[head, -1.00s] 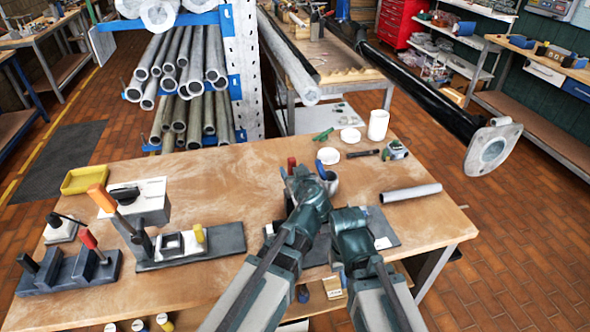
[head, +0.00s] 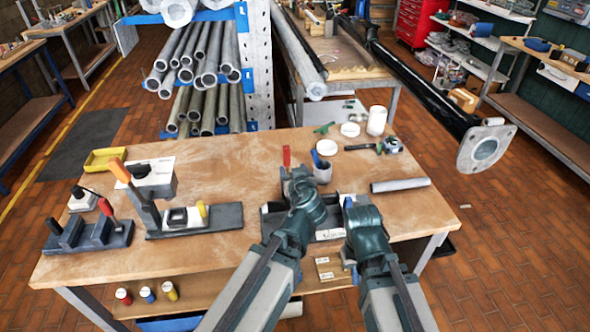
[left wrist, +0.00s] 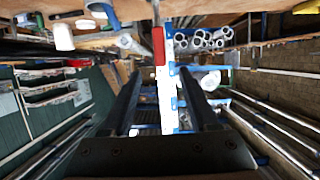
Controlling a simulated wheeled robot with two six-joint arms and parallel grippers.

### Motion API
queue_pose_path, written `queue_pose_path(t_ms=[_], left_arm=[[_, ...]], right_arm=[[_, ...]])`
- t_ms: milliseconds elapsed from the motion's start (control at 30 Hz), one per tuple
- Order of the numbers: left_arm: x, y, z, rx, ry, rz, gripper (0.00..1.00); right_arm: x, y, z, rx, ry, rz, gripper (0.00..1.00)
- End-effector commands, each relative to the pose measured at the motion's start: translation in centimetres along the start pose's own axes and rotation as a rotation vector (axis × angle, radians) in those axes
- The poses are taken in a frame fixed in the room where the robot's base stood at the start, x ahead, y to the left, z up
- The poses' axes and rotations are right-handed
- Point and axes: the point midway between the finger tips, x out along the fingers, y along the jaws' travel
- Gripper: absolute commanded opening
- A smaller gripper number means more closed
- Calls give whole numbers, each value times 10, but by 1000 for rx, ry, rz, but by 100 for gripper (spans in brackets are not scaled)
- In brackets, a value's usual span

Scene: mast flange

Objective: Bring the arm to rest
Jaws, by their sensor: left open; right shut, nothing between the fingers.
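My left gripper (head: 296,178) is over the right half of the wooden workbench (head: 240,170), beside a grey cup (head: 322,172). In the left wrist view its two dark fingers (left wrist: 155,85) stand apart with nothing clearly held between them. A red-handled tool (left wrist: 158,45) appears beyond them there. My right gripper (head: 350,208) is to the right of the left one, above a dark tray (head: 270,222) on the bench. Its fingers are small and partly hidden by its wrist. The black mast (head: 420,80) ends in a grey flange (head: 484,150) at the right, apart from both arms.
A grey tube (head: 400,185) lies on the right of the bench, near a white container (head: 376,120). A lever fixture (head: 195,220) and a yellow tray (head: 105,160) are on the left. A pipe rack (head: 258,70) stands behind. The bench centre-left is mostly clear.

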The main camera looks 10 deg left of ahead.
Motion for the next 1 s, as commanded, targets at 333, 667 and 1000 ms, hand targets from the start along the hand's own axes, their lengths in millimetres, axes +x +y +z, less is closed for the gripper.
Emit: queue_pose_path(t_ms=[333, 667, 1000], left_arm=[[-6, -8, 32, 69, -143, -55, 60], [-101, -4, 176, 495, -900, 89, 60], [-166, 7, 213, 696, -1190, 344, 60]], right_arm=[[0, 0, 0, 0, 0, 0, 0], [0, 0, 0, 0, 0, 0, 0], [0, 0, 0, 0, 0, 0, 0]])
